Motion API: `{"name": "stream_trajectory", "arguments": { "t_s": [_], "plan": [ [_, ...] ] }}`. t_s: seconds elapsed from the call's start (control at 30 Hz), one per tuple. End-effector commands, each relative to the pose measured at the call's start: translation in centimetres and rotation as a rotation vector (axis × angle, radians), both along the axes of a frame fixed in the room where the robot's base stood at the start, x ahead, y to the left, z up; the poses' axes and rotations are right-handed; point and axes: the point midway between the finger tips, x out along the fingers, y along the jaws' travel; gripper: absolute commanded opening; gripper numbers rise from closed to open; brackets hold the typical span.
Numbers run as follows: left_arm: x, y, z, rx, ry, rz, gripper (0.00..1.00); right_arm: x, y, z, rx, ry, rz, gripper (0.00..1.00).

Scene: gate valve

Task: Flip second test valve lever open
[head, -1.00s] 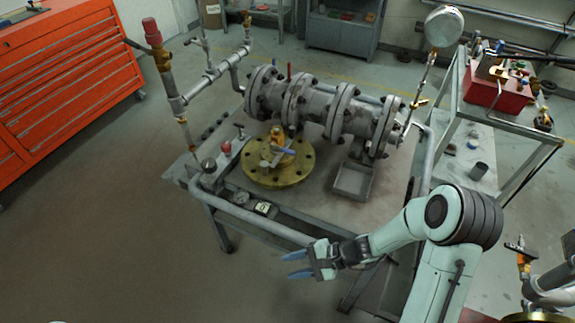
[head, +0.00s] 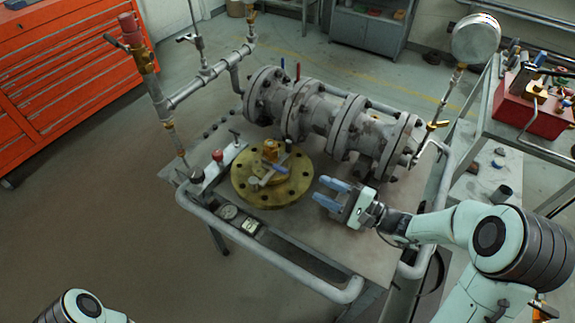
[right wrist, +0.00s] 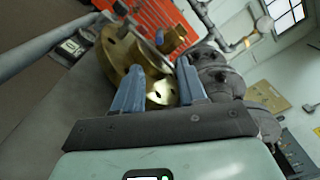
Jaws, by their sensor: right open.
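A round brass flange (head: 243,187) lies on the metal table and carries a small brass valve (head: 271,151) with a grey, blue-tipped lever (head: 279,168). Other small levers show on the left pipework (head: 115,42) and below the round gauge, where one has a yellow handle (head: 438,124). I cannot tell which is the second test valve. My right gripper (head: 325,193) is open and empty, just right of the flange and apart from it. In the right wrist view its blue fingers (right wrist: 160,70) frame part of the flange (right wrist: 112,55). My left gripper is out of view.
The large flanged grey pipe assembly (head: 320,110) lies behind my right gripper. A tubular rail (head: 290,272) runs along the table's front edge. A trolley with a red toolbox (head: 527,108) stands at right, a red cabinet (head: 60,85) at left. Floor at the left front is clear.

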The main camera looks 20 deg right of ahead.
Motion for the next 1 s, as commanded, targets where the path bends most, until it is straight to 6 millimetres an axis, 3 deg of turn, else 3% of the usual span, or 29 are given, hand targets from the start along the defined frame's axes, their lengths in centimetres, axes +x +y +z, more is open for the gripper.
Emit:
{"name": "stream_trajectory", "arguments": {
  "t_s": [0.6, 1.0],
  "plan": [
    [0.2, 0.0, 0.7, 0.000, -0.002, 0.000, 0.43, 8.9, 7.0, 0.0, 0.003, -0.001, 0.003, 0.41],
    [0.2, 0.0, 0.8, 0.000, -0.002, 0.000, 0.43, 9.9, 7.8, 0.0, 0.001, 0.000, 0.001, 0.41]
  ]
}}
